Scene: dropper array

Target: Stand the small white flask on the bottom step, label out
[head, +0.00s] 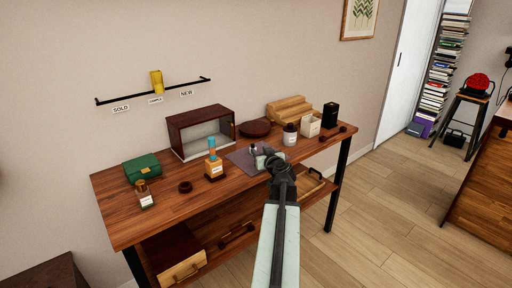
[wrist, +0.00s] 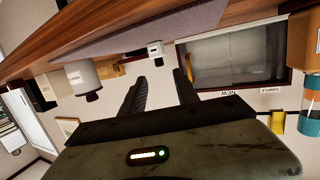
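The small white flask (wrist: 155,48), with a dark mark on its face, stands on the grey mat (wrist: 190,28) in the upside-down wrist view. My gripper (wrist: 161,82) is open, and the flask appears beyond the gap between its fingertips, apart from them. In the head view my gripper (head: 262,158) is low over the mat (head: 238,158) and partly hides what is there; a small pale, dark-topped shape (head: 253,149) beside it seems to be the flask. The wooden steps (head: 290,108) stand at the back right of the table, and their bottom step looks empty.
A white jar with a dark cap (head: 290,135), a cream box (head: 311,126) and a black box (head: 330,115) stand in front of the steps. A display case (head: 201,131) is behind the mat. A blue-topped bottle (head: 214,160) stands left of it.

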